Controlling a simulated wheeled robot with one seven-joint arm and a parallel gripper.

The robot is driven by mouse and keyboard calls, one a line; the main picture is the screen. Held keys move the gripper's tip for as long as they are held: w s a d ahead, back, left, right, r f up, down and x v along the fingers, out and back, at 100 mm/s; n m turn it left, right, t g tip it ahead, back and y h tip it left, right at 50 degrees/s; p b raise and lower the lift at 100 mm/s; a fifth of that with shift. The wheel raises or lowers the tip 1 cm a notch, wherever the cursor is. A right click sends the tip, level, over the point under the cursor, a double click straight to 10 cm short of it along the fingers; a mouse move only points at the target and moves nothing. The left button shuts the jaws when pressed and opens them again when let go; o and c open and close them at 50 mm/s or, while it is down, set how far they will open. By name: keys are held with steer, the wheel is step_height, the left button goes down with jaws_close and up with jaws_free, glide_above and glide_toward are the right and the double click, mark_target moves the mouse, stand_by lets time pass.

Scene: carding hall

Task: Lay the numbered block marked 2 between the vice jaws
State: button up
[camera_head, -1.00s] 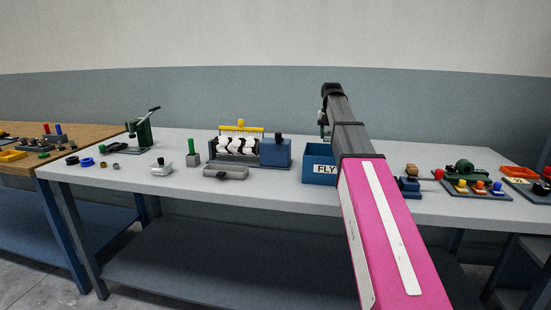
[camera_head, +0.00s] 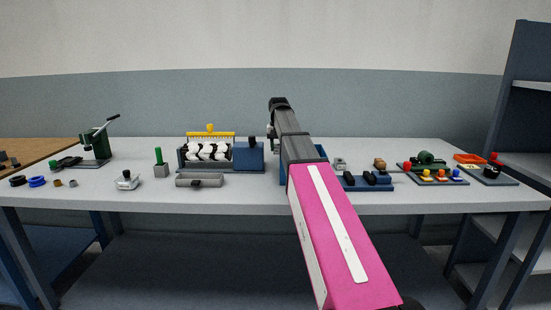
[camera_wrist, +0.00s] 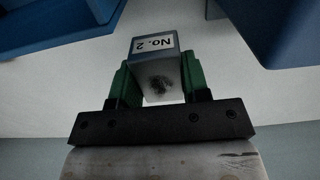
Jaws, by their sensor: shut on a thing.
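The numbered block (camera_wrist: 152,47) is grey, with a white label reading "No. 2" that appears upside down in the wrist view. My gripper (camera_wrist: 158,80) is shut on it, with a green finger on each side. In the head view my gripper (camera_head: 271,142) is partly hidden beside my wrist, above the back of the bench, and the block cannot be made out. A low blue fixture with black blocks (camera_head: 367,187), which appears to be the vice, sits on the bench right of my arm. My gripper is apart from it.
A blue bin (camera_head: 321,153) stands partly hidden behind my arm. A green motor board (camera_head: 437,178) is at right. The bench front (camera_head: 260,200) has clear room.

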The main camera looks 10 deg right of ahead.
mark_target(278, 163)
steer(key=shift+f, duration=2.35)
steer(key=shift+f, duration=0.15)
steer(key=o, duration=1.2)
